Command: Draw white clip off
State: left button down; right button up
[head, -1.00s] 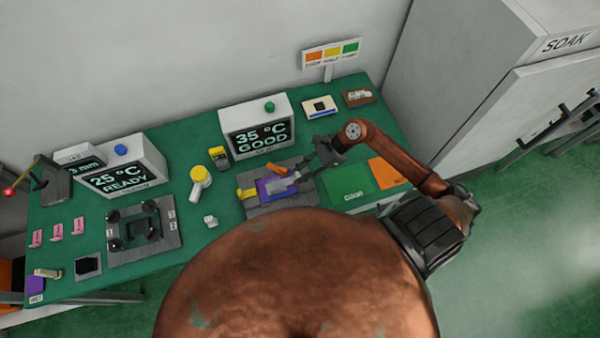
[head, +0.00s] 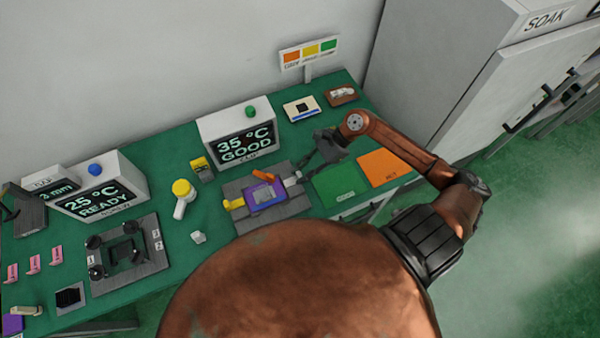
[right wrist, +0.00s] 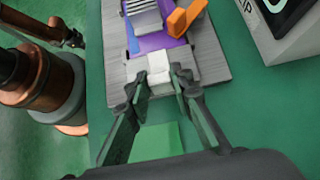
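The white clip (head: 292,180) is a small pale block at the right edge of the purple board (head: 252,200) on a grey plate. It also shows in the right wrist view (right wrist: 159,68), just below the purple part, over the grey plate. An orange lever (head: 265,175) and a yellow lever (head: 234,204) sit at the board's other edges. My left gripper is not in view.
The grey plate (head: 290,207) lies on the green table. A green pad (head: 338,186) and an orange pad (head: 384,168) lie to the right. The "35 °C GOOD" box (head: 238,138) stands behind. A yellow-topped white tool (head: 183,195) lies to the left.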

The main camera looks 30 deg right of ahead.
jog(key=o, duration=0.4)
jog(key=shift+d, duration=0.15)
jog(key=shift+o, duration=0.2)
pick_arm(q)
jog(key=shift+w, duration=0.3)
pick_arm(e)
jog(key=v, duration=1.2)
